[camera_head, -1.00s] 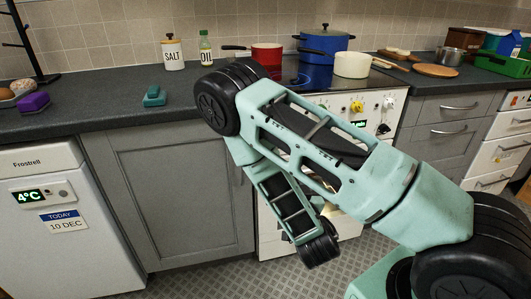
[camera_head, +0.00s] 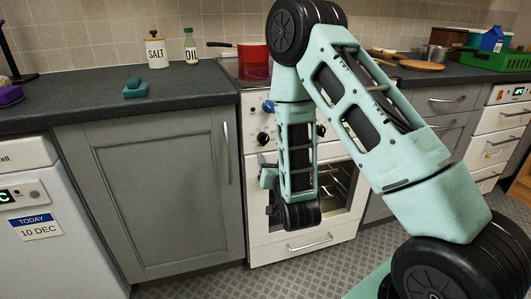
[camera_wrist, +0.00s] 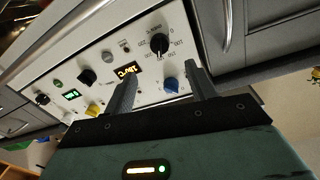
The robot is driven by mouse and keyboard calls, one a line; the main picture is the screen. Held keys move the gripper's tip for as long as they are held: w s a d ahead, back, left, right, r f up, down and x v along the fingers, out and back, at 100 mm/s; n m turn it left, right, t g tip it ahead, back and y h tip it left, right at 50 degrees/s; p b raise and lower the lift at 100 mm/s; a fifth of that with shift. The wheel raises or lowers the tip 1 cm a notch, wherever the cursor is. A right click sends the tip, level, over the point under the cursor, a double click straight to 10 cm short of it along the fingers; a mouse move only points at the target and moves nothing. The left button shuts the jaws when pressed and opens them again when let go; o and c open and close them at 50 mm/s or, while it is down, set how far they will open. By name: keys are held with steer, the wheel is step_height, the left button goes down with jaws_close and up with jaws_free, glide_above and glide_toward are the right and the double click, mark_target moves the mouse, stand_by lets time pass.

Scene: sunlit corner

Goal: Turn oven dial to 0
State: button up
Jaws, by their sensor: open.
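The white oven front (camera_head: 256,190) stands behind my arm in the head view. A black dial (camera_head: 263,138) and a blue knob (camera_head: 268,106) show on its panel. In the wrist view, the black dial (camera_wrist: 160,44) has numbers around it and a pale pointer mark; its exact setting is too small to read. The blue knob (camera_wrist: 171,85) sits near it, and an orange display (camera_wrist: 128,70) is beside them. My gripper (camera_wrist: 160,69) is open and empty, its fingers pointing at the panel, apart from the dial.
The oven handle (camera_head: 310,243) and cabinet handle (camera_head: 226,152) stick out. A red pan (camera_head: 253,60) stands on the hob. The floor (camera_head: 210,280) in front is clear.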

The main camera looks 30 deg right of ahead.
mark_target(265, 141)
steer(key=b+x, duration=0.5)
steer(key=x, duration=0.5)
steer(key=shift+w+d, duration=0.2)
steer(key=shift+w, duration=0.05)
steer(key=shift+c, duration=0.4)
steer(key=c, duration=0.9)
